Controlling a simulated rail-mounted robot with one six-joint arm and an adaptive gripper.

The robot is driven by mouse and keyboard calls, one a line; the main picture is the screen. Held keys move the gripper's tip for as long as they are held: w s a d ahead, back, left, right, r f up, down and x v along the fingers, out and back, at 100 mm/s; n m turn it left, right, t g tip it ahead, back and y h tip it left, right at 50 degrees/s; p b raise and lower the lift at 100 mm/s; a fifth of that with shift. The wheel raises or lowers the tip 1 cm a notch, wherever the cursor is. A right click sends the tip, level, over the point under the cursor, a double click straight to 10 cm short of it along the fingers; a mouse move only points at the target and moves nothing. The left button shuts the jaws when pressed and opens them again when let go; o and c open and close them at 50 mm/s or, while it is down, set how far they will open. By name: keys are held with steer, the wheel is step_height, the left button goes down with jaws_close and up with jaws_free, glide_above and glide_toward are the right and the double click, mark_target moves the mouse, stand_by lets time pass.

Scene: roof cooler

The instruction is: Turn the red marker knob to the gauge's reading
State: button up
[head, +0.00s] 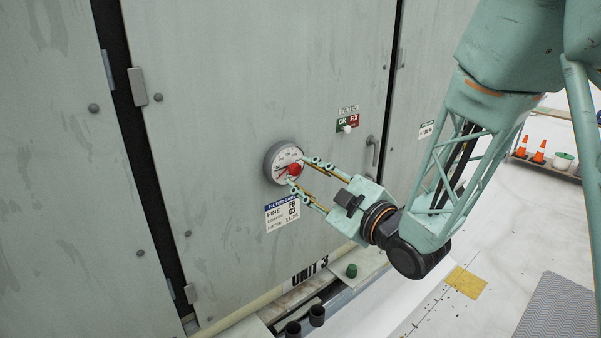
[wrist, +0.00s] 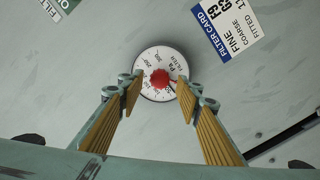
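The gauge (head: 274,163) is a round white dial with a grey rim on the grey cabinet door. The red marker knob (head: 294,169) sits at its centre. In the wrist view the gauge (wrist: 143,88) shows printed numbers, and the red knob (wrist: 160,78) covers its middle; the needle's exact reading is too small to tell. My gripper (head: 309,174) reaches the gauge from the right. In the wrist view my gripper (wrist: 157,92) is open, with its fingers apart on either side of the knob and gaps between each finger and the knob.
A filter card (head: 282,212) is below the gauge. An OK/FIX filter switch (head: 347,128) and a door handle (head: 373,150) are to the right. A green knob (head: 351,270) and dark pipe stubs (head: 317,315) are low by the ledge. Orange cones (head: 540,150) stand far right.

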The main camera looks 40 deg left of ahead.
steer(key=shift+x, duration=0.85)
steer(key=c, duration=0.8)
steer(key=shift+c, duration=0.2)
steer(key=shift+m+b, duration=0.4)
steer(key=shift+b, duration=0.05)
steer(key=shift+m+b, duration=0.75)
steer(key=shift+m, duration=0.05)
steer(key=shift+m+b, duration=0.8)
steer(key=shift+m, duration=0.7)
